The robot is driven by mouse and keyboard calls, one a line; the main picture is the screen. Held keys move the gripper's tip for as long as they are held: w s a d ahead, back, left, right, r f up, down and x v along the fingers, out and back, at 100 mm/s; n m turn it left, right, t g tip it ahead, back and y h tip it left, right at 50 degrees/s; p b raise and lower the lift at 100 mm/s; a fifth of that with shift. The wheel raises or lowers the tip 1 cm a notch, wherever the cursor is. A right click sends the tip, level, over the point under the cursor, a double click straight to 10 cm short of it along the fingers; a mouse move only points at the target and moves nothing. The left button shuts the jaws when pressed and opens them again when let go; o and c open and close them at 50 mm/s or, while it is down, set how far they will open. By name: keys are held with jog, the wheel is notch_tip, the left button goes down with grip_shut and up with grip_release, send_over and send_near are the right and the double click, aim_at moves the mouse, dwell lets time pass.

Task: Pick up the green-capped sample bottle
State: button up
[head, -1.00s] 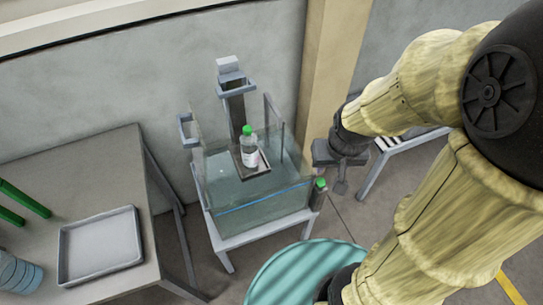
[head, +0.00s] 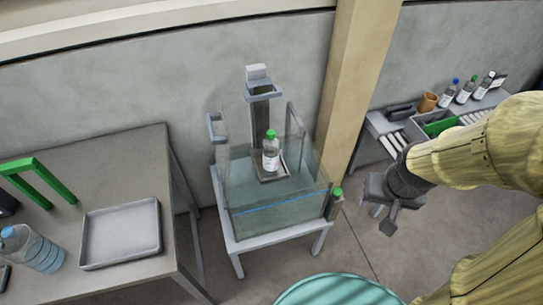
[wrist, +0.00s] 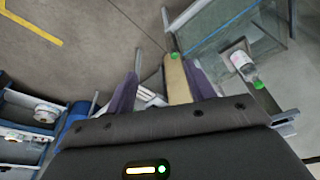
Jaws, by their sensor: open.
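The green-capped sample bottle (head: 271,155) has a white label and stands upright on a small tray on a column, within the clear-walled tank (head: 285,222). In the wrist view the bottle (wrist: 242,65) shows at the upper right, beyond the right finger. My gripper (head: 378,208) is to the right of the tank in the head view, apart from the bottle. In the wrist view my gripper (wrist: 163,88) has its two purple-grey fingers spread, with nothing held between them. A second green cap (head: 337,191) shows on something small at the tank's right outer side.
A table (head: 120,185) at left holds a grey tray (head: 118,232), a water bottle (head: 38,252) and a green frame (head: 38,178). A teal round top (head: 340,291) is in front. Bottles and bins stand on a bench (head: 378,124) at right. Floor shows between.

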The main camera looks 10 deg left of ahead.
jog(key=o, duration=0.5)
jog(key=w+a+f+t+b, duration=0.1)
jog(key=w+f+b, duration=0.1)
jog(key=w+a+f+b, duration=0.1)
jog(key=w+f+b, duration=0.1)
jog(key=w+a+f+t+b, duration=0.1)
jog(key=w+a+f+b, duration=0.1)
jog(key=shift+a+f+n+t+y, duration=0.1)
jog(key=shift+f+n+t+y, duration=0.2)
jog(key=shift+f+n+y, duration=0.1)
jog(key=shift+o, duration=0.2)
jog(key=w+a+f+n+t+y+b, duration=0.1)
jog(key=w+a+f+t+b, duration=0.2)
jog(key=a+b, duration=0.4)
jog(key=w+a+f+n+t+y+b, duration=0.1)
jog(key=w+a+f+t+y+b, duration=0.1)
jog(key=a+f+t+b, duration=0.3)
jog(key=w+a+f+n+t+y+b, duration=0.1)
jog(key=w+a+f+b, duration=0.4)
jog(key=a+b, duration=0.6)
notch_tip(320, 180, down, 3)
jog(key=t+y+b, duration=0.1)
jog(key=t, duration=0.1)
jog(key=shift+a+r+t, duration=0.15)
jog(key=shift+t, duration=0.25)
jog(key=shift+w+a, duration=0.1)
jog(key=shift+w, duration=0.05)
